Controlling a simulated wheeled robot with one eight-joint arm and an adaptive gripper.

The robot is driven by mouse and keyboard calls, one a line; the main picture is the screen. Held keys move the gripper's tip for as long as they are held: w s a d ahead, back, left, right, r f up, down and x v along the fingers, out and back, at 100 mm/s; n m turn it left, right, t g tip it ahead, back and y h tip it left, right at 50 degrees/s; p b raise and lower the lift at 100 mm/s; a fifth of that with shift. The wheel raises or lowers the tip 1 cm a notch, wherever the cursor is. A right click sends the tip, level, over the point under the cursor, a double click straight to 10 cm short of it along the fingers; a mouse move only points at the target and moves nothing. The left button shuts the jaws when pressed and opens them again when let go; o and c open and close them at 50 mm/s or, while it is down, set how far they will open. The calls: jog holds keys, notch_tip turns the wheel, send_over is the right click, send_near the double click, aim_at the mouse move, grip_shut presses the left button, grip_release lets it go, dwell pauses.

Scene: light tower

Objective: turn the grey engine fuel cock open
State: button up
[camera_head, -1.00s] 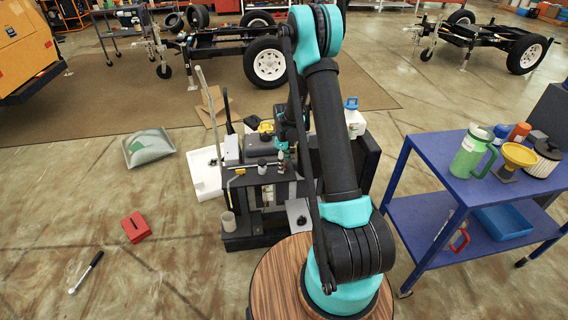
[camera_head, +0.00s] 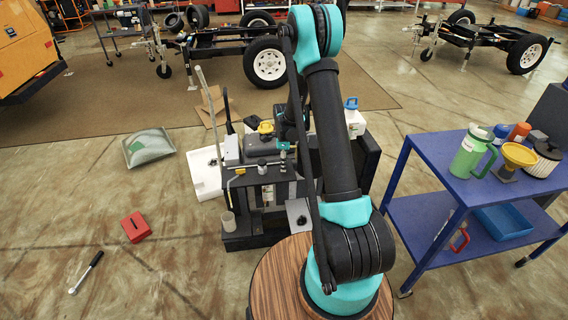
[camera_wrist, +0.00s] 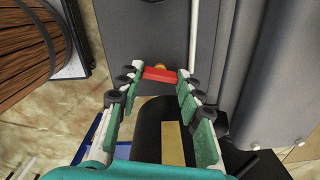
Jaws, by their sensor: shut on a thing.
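The fuel cock shows in the wrist view as a red lever (camera_wrist: 160,74) with a small brass-coloured part beside it, against a grey engine surface (camera_wrist: 150,30). My gripper (camera_wrist: 161,76) has green fingers, one on each side of the red lever, and is shut on it. In the head view the grey engine (camera_head: 262,142) stands on a black stand, a yellow cap (camera_head: 266,127) behind it. My arm hides much of the engine's right side there, and only a little teal of my gripper shows. The cock cannot be made out in the head view.
A blue cart (camera_head: 440,150) stands at the right with a green jug (camera_head: 472,155) and a yellow funnel (camera_head: 519,156). A red box (camera_head: 136,227) and a dark-handled tool (camera_head: 86,272) lie on the floor at left. In the wrist view a pale rod (camera_wrist: 193,35) runs near the fingers.

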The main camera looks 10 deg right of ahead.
jog(key=shift+n, duration=1.5)
jog(key=o, duration=1.2)
jog(key=shift+c, duration=0.2)
notch_tip(320, 180, up, 12)
